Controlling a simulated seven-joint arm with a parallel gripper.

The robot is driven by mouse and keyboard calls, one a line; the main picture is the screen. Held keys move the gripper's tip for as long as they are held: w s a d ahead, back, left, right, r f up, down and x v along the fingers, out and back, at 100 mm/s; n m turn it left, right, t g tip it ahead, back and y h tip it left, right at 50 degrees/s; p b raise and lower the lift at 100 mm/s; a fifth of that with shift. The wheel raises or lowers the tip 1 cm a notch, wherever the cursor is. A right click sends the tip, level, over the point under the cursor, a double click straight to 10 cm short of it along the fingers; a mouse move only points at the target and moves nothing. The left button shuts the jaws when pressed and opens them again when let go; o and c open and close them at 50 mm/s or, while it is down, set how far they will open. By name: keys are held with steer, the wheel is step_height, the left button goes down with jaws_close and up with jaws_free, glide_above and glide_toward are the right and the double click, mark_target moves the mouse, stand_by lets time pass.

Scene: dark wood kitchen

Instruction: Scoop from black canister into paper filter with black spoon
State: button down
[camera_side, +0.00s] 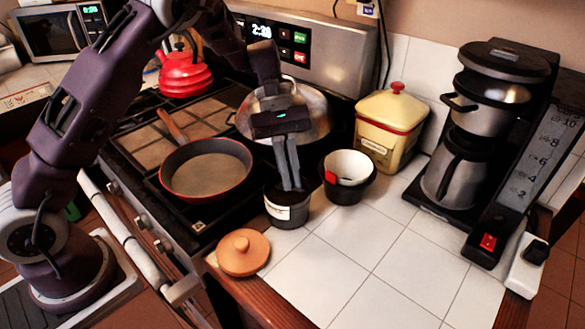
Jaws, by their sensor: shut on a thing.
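The black canister (288,214) with a pale label stands open on the white tile counter beside the stove. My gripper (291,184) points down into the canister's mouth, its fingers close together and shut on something. The held thing is hidden by the fingers and the canister wall; it is likely the black spoon, but I cannot make it out. The white paper filter (350,164) sits in a black holder (349,194) with a red mark, just right of the canister. I cannot see what is inside the filter.
An orange-brown lid (243,252) lies at the counter's front left. A cream canister (391,126) stands behind the filter. A coffee maker (494,125) stands at right. A red-rimmed pan (206,169) and a steel pan are on the stove at left. The front tiles are clear.

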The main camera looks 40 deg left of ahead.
step_height(320, 180, up, 5)
steer(key=shift+d+f, duration=0.1)
steer(key=shift+s+d+r+t+y, duration=0.2)
steer(key=shift+d+r+y, duration=0.1)
steer(key=shift+r+y, duration=0.1)
steer(key=shift+s+d+r+t+y, duration=0.15)
steer(key=shift+d+r+t+y, duration=0.1)
steer(key=shift+r+y, duration=0.15)
steer(key=shift+s+d+r+t+y, duration=0.25)
steer(key=shift+d+r+t+y, duration=0.15)
steer(key=shift+y, duration=0.3)
steer(key=w+d+n+t, duration=0.25)
steer(key=w+n, duration=0.35)
steer(key=w, duration=0.4)
steer(key=w+d+n+t, duration=0.1)
steer(key=w+d+n, duration=0.4)
steer(key=w, duration=0.5)
steer(key=s+a+t+h, duration=0.1)
steer(key=h, duration=0.1)
steer(key=s+a+t+h, duration=0.1)
steer(key=a+t+h, duration=0.1)
steer(key=a+n+t+h, duration=0.1)
steer(key=h, duration=0.1)
steer(key=shift+s+a+r+t, duration=0.15)
steer(key=shift+s+a+t, duration=0.15)
steer(key=shift+s+a, duration=0.1)
